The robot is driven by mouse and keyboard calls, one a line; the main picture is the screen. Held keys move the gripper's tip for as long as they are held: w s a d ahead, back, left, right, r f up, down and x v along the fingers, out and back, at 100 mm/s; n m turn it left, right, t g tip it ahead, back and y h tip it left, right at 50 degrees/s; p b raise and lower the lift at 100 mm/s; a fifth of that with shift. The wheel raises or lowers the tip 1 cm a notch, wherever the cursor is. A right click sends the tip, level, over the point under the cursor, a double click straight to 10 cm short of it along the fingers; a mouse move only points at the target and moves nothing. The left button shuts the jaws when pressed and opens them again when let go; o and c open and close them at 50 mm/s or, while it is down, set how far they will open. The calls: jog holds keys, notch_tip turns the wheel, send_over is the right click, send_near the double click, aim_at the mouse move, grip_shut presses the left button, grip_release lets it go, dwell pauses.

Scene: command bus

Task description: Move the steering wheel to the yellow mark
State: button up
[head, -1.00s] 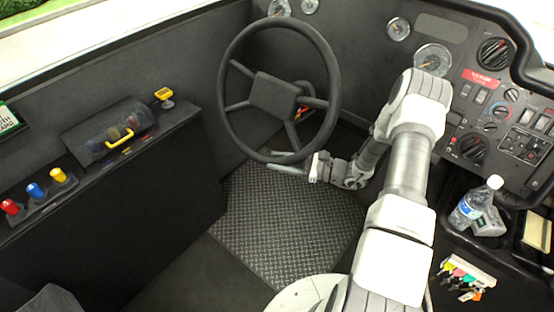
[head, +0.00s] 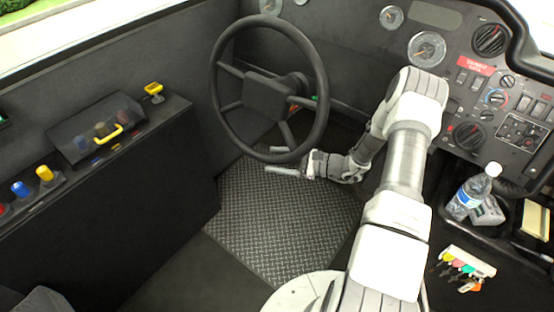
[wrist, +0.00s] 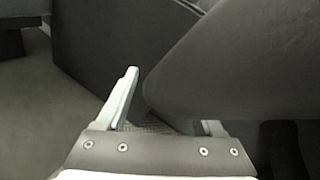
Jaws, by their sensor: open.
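The black steering wheel (head: 322,105) stands tilted at the upper middle of the head view, with its square hub (head: 252,94) and several spokes. My gripper (head: 281,160) is at the bottom of the rim, with its two pale fingers apart. In the wrist view the rim is a large dark shape (wrist: 230,65) at upper right. It partly hides the right finger of my gripper (wrist: 168,112); the left finger is clear of it. I cannot tell whether the rim touches a finger. I cannot make out the yellow mark; small green and orange-red spots show behind the wheel.
A dark side console (head: 140,190) with coloured levers and a yellow handle (head: 106,134) runs along the left. The dashboard (head: 455,110), a water bottle (head: 470,195) and hanging coloured tags (head: 462,266) are on the right. The ridged floor plate (head: 270,225) is clear.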

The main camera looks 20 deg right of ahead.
jog(key=p+v, duration=0.3)
jog(key=v, duration=1.4)
jog(key=shift+s, duration=0.2)
jog(key=shift+d+r, duration=0.1)
jog(key=shift+d, duration=0.05)
